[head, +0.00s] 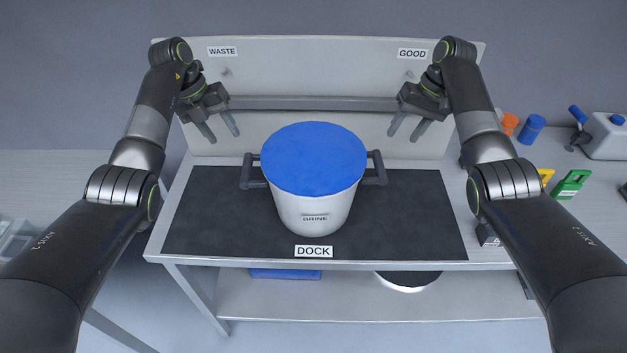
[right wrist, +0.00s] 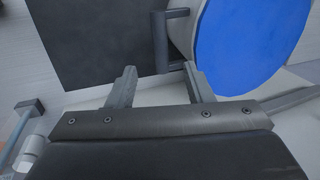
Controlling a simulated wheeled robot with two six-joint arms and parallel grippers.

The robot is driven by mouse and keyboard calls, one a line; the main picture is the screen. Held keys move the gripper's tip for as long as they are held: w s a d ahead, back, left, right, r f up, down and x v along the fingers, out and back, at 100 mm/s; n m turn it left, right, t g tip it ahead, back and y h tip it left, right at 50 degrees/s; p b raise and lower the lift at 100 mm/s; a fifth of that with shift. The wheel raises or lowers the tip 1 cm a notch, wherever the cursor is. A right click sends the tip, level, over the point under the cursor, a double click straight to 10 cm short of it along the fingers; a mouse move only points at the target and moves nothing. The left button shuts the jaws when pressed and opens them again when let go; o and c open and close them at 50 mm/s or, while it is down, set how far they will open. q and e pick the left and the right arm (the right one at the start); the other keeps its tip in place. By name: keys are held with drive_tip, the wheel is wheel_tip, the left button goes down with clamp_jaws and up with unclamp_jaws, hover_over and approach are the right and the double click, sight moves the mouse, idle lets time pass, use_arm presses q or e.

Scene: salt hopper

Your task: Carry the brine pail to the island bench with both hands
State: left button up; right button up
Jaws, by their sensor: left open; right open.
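The brine pail (head: 314,210) is a white pail with a blue top and a BRINE label. It stands upright on the black mat of the dock table (head: 220,225). It has a dark handle on each side, the left handle (head: 251,172) and the right handle (head: 376,170). My left gripper (head: 222,138) is open and empty, above and behind the left handle. My right gripper (head: 405,135) is open and empty, above and behind the right handle. In the right wrist view the right handle (right wrist: 172,40) and the blue top (right wrist: 245,45) lie beyond the open fingers, apart from them.
A back panel (head: 310,70) with WASTE and GOOD signs and a rail stands behind the pail. A side counter on the right holds a blue cup (head: 531,129), a green item (head: 571,184) and a white jug (head: 608,135). A lower shelf (head: 340,297) runs beneath the dock.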

sight(245, 166)
use_arm(q)
drive_tip(key=x, duration=1.4)
use_arm(e)
drive_tip(key=x, duration=1.4)
use_arm(q)
drive_tip(key=shift+r, duration=0.1)
clamp_jaws()
use_arm(e)
drive_tip(key=shift+w, duration=0.1)
clamp_jaws()
drive_tip(key=shift+r, duration=0.1)
